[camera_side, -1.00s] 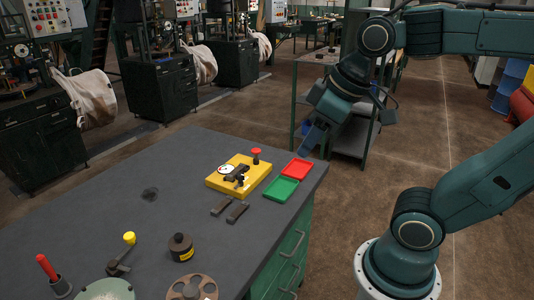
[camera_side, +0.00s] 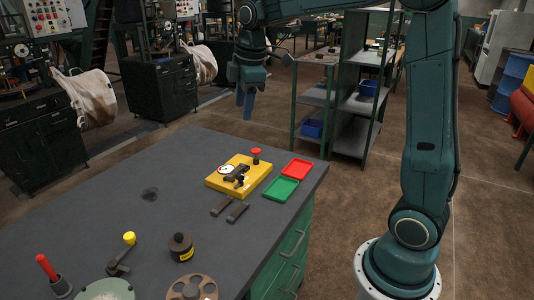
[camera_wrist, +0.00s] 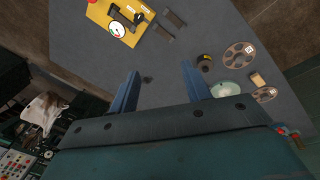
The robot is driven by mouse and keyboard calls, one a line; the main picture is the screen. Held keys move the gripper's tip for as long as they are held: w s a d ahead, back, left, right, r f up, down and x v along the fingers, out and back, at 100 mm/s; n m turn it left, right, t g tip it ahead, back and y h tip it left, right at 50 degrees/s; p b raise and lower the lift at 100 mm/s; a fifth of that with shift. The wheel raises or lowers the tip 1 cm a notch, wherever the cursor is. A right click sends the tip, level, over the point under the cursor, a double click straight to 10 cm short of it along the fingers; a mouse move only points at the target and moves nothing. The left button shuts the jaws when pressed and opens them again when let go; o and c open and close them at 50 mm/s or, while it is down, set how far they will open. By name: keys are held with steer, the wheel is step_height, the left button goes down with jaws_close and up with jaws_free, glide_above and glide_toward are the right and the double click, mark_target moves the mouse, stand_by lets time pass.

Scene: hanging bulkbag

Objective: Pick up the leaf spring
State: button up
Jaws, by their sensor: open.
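Two short dark flat bars lie side by side on the grey workbench, in front of the yellow fixture; I cannot tell for sure which is the leaf spring. In the side view they are a left bar (camera_side: 221,208) and a right bar (camera_side: 238,212); the wrist view shows them at the top, an upper bar (camera_wrist: 175,18) and a lower bar (camera_wrist: 163,32). My gripper (camera_side: 245,105) is above and beyond the bench's far edge in the side view, fingers pointing down. In the wrist view its blue fingers (camera_wrist: 160,88) are spread apart with nothing between them.
The yellow fixture (camera_side: 226,186) carries a dial and dark clamp. Green tray (camera_side: 281,189) and red tray (camera_side: 297,169) sit beside it. A dark round weight (camera_side: 181,247) and yellow-knobbed lever (camera_side: 120,258) stand nearer. A small dark patch (camera_side: 150,194) lies on clear bench.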

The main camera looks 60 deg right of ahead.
steer(key=w+d+f+n+g, duration=0.2)
steer(key=w+d+f+n, duration=0.5)
steer(key=w+d+f, duration=0.5)
step_height(320, 180, down, 4)
steer(key=shift+w+d+r+n, duration=0.1)
steer(key=shift+w+d+n, duration=0.1)
steer(key=shift+w+n, duration=0.25)
glide_above(236, 170)
steer(key=shift+f, duration=4.3)
steer(key=shift+f, duration=2.55)
